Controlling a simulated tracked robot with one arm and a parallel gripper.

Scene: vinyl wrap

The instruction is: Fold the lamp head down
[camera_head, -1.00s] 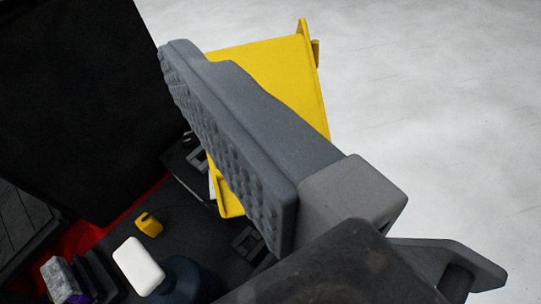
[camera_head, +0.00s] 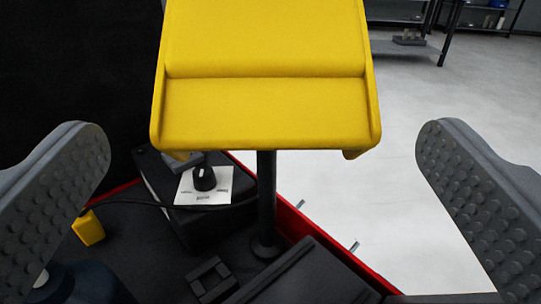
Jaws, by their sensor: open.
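The yellow lamp head (camera_head: 266,85) fills the upper middle of the camera view. It sits on a black post (camera_head: 266,195) that rises from the dark bench surface. My gripper (camera_head: 262,190) is open and empty, with one grey, studded finger at the left edge and the other at the right. The lamp head lies between and beyond the fingers, higher in the picture, and neither finger appears to touch it. The top of the lamp head is cut off by the frame.
A small yellow block (camera_head: 88,228) lies at left. A red edge (camera_head: 330,240) borders the bench, with pale floor beyond. A dark panel stands at back left; shelving (camera_head: 465,20) is far right.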

